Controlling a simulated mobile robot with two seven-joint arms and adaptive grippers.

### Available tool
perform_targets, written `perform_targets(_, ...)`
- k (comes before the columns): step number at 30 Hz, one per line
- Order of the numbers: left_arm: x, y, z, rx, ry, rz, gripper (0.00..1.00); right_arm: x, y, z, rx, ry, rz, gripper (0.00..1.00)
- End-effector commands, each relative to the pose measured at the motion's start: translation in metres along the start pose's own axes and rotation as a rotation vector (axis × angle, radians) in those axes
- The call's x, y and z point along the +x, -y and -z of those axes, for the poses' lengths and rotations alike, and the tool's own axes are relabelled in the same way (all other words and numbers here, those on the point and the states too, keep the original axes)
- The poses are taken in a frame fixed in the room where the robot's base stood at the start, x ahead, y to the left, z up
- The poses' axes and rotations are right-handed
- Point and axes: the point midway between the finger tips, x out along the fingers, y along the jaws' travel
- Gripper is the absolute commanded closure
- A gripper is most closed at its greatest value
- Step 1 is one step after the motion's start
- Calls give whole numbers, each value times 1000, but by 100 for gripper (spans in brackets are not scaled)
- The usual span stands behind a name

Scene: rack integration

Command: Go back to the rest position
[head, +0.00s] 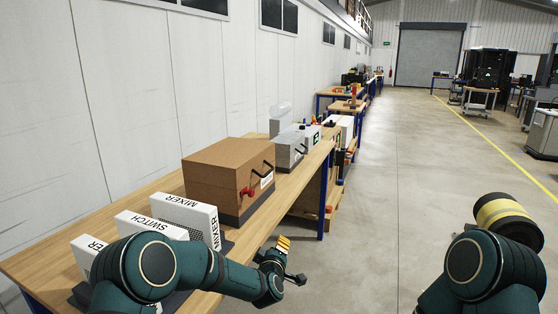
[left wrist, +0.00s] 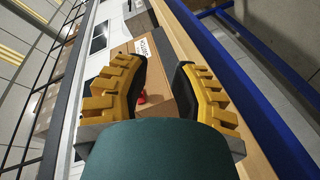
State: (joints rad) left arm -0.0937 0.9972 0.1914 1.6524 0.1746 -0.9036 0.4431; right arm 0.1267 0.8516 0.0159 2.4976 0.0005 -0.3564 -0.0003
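My left arm reaches in over the front of the workbench (head: 60,262). My left gripper (head: 281,262) hangs beside the bench's right edge, above the floor. In the left wrist view, its two yellow ridged fingers (left wrist: 160,82) stand well apart with nothing between them. The brown box behind them shows at a distance through the gap. My right arm is at the lower right of the head view, over bare floor. Its gripper cannot be seen.
The workbench holds a brown box (head: 222,172) with a red part on its front, white units labelled MIXER (head: 187,215) and SWITCH (head: 150,225), and grey cases (head: 290,145). More benches stand farther along the wall. The aisle floor (head: 400,180) is clear.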

Motion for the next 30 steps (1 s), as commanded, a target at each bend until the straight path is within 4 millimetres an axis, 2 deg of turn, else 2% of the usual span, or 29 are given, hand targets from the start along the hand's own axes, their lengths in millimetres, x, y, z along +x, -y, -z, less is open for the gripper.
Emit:
perform_targets(1, -12, 20, -9, 40, 53, 41, 75, 0, 0, 0, 0, 0, 0, 53)
perform_targets(5, -52, 81, -35, 154, 221, 160, 75, 0, 0, 0, 1, 1, 0, 53)
perform_targets(8, -97, 130, -55, 239, 373, 256, 75, 0, 0, 0, 1, 1, 0, 53)
perform_targets(12, -172, 187, -78, 333, 593, 373, 75, 0, 0, 0, 1, 1, 0, 53)
perform_targets(14, -208, 207, -85, 364, 688, 416, 75, 0, 0, 0, 1, 1, 0, 53)
perform_targets(15, -231, 219, -90, 381, 750, 442, 75, 0, 0, 0, 1, 1, 0, 53)
perform_targets(18, -287, 240, -98, 411, 893, 494, 75, 0, 0, 0, 1, 1, 0, 53)
perform_targets(22, -341, 253, -105, 426, 1029, 534, 75, 0, 0, 0, 1, 1, 0, 53)
perform_targets(25, -364, 257, -107, 431, 1089, 548, 75, 0, 0, 0, 1, 1, 0, 53)
perform_targets(27, -372, 258, -108, 433, 1109, 552, 75, 0, 0, 0, 1, 1, 0, 53)
perform_targets(30, -374, 258, -108, 433, 1112, 553, 75, 0, 0, 0, 1, 1, 0, 53)
